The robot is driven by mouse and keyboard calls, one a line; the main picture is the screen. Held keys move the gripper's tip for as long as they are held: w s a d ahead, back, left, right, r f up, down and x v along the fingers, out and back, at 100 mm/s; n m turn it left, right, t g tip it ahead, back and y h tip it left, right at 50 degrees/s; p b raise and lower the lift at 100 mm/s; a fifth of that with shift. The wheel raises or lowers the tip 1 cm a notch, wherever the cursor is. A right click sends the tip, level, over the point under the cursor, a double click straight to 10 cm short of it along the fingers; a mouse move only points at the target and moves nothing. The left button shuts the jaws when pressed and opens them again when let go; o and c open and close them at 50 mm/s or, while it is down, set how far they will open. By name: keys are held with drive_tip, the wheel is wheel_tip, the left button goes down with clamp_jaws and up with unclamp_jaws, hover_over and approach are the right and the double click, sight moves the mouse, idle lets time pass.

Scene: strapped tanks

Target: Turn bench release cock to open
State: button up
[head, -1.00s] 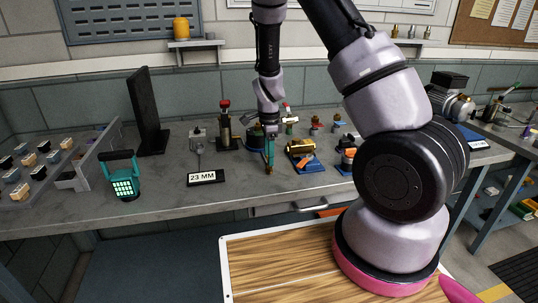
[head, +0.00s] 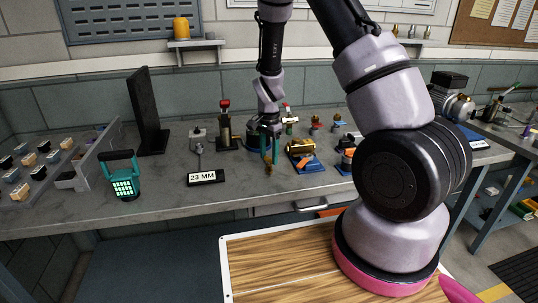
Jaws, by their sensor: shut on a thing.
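My gripper (head: 270,155) points straight down over the middle of the bench, its teal fingers shut on a small brownish piece (head: 268,169) that shows just below the tips. The piece is too small to identify, and I cannot tell whether it is part of the bench release cock. Just right of the fingers, a brass fitting (head: 301,146) with an orange part lies on a blue plate. Behind the gripper stands a small brass fitting with a red top (head: 289,119), partly hidden by my wrist. I cannot tell any cock's open or closed position.
The grey bench top (head: 160,200) is clear at front left. My arm hides part of the right side.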

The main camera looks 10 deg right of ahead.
drive_tip(key=n, duration=0.5)
drive_tip(key=shift+n, duration=0.3)
drive_tip(key=n, duration=0.5)
drive_tip(key=shift+n, duration=0.4)
drive_tip(key=o, duration=1.4)
drive_tip(key=shift+c, duration=0.2)
wheel_tip(320, 180, up, 11)
drive_tip(key=shift+f, duration=0.1)
